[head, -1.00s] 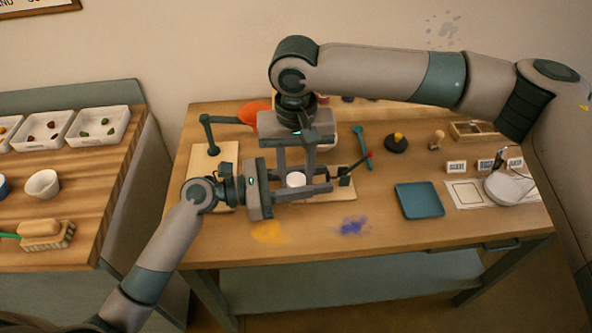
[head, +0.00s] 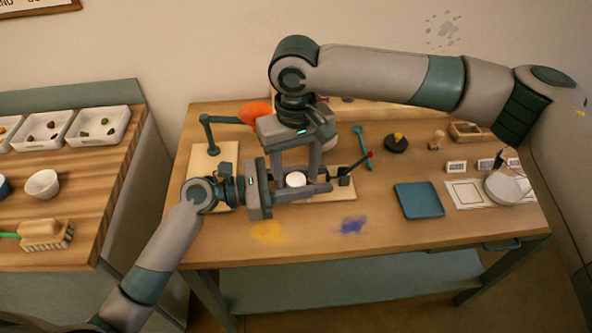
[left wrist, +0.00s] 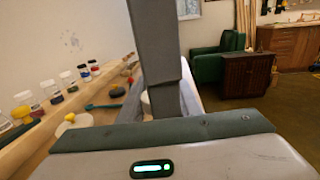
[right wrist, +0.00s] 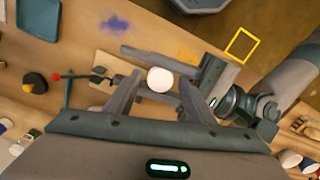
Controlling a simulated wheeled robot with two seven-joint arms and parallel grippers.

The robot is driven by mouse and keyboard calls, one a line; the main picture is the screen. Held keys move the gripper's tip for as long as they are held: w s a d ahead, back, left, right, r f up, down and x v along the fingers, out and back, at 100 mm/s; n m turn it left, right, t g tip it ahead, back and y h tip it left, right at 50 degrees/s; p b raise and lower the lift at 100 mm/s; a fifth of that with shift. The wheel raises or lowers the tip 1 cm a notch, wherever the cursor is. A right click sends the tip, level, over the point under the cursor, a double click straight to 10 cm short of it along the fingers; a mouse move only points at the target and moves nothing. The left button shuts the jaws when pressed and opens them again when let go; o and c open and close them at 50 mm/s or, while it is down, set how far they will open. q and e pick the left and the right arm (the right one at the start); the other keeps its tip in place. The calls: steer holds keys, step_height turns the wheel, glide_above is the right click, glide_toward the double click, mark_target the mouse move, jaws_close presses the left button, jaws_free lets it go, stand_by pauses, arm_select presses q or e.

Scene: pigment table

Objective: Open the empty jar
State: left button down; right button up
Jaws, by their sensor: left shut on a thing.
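The jar with a round white lid (head: 296,180) stands at the middle of the table; its lid also shows in the right wrist view (right wrist: 160,79). My left gripper (head: 322,183) comes in level from the left and is shut on the jar's body, which is mostly hidden by the fingers. In the left wrist view a pale sliver of the jar (left wrist: 146,102) shows behind a finger. My right gripper (head: 299,174) points down over the jar. Its fingers are spread on either side of the lid, with gaps visible in the right wrist view.
A wooden board (head: 213,160) with a dark stand lies left of the grippers. A red-tipped dark tool (head: 357,168) is close to the right of the jar. A blue tray (head: 419,200) lies farther right. The table front, with yellow and blue pigment stains, is clear.

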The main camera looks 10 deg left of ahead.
steer(key=shift+r, duration=0.1)
steer(key=shift+r, duration=2.2)
steer(key=shift+f, duration=0.1)
